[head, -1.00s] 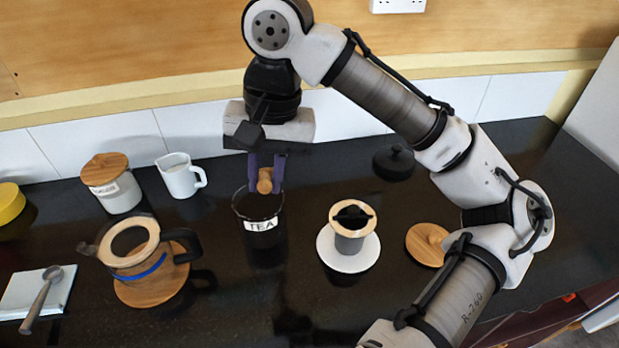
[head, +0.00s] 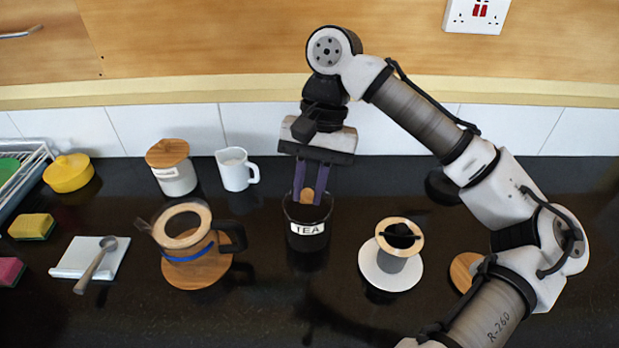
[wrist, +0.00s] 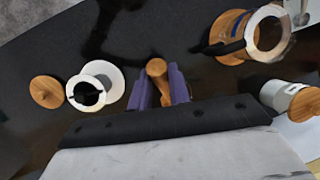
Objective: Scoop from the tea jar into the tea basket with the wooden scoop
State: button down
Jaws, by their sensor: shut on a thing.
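My gripper (head: 311,190) points down with its purple fingers shut on the wooden scoop (head: 307,196), whose round end shows between them. The scoop also shows between the fingers in the wrist view (wrist: 157,70). The black tea jar (head: 307,243), labelled TEA, stands open directly below; the fingertips are at its mouth. The scoop's lower part and the jar's contents are hidden. The tea basket (head: 398,262), a grey cup with a wooden rim and a dark bar across it, stands on a white saucer (head: 375,279) to the right; it shows at left in the wrist view (wrist: 86,93).
A glass pot (head: 190,243) with a wooden collar stands on a wooden coaster to the left. Behind are a lidded canister (head: 174,178) and a white mug (head: 236,172). A wooden lid (head: 466,272) lies beside my arm.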

jog(key=shift+g, duration=0.6)
jog(key=f, duration=0.2)
jog(key=w+f+b, duration=0.1)
jog(key=f, duration=0.1)
jog(key=shift+w+f+b, duration=0.15)
jog(key=shift+w+b, duration=0.05)
jog(key=shift+b, duration=0.1)
notch_tip(320, 180, down, 5)
jog(key=s+t+b, duration=0.1)
jog(key=t+b, duration=0.4)
jog(key=b, duration=0.7)
jog(key=s+r+t, duration=0.5)
jog(key=r, duration=0.3)
jog(key=shift+n+t+p, duration=0.4)
jog(key=shift+p, duration=0.05)
jog(key=shift+s, duration=0.1)
